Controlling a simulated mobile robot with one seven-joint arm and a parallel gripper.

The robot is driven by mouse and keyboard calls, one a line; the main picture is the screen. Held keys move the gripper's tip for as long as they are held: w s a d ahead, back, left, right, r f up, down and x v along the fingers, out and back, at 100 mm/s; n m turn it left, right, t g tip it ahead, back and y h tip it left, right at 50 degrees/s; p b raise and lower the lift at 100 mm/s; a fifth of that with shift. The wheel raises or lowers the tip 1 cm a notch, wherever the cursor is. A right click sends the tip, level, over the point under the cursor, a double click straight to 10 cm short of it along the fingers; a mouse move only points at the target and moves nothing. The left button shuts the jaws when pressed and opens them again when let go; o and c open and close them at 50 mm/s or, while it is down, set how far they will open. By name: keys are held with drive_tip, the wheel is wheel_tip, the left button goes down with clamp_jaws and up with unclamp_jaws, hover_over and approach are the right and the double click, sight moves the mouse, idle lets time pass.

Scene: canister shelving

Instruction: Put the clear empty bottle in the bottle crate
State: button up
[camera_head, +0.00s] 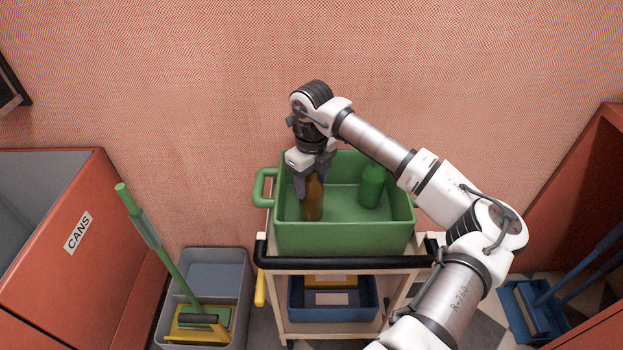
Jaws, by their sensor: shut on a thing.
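My gripper (312,178) points down inside the left part of a green crate (345,238) on a cart. It is shut on a brown bottle (313,204), which stands roughly upright between the fingers. The fingers hide the bottle's upper part, and I cannot tell whether its base touches the crate floor. A green bottle (372,187) stands in the right part of the same crate, apart from the brown one. No clear bottle can be made out in this view.
The cart (402,285) has a black handle (345,262) in front and a blue bin (333,311) below. A grey bucket (230,300) with a green-handled mop is beside the cart. A blue dustpan (530,310) lies right.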

drive_tip(key=shift+f, duration=0.15)
drive_tip(key=o, duration=1.4)
drive_tip(key=shift+r, duration=0.35)
wheel_tip(320, 180, up, 12)
drive_tip(key=shift+f+b, duration=0.15)
drive_tip(key=shift+b, duration=0.6)
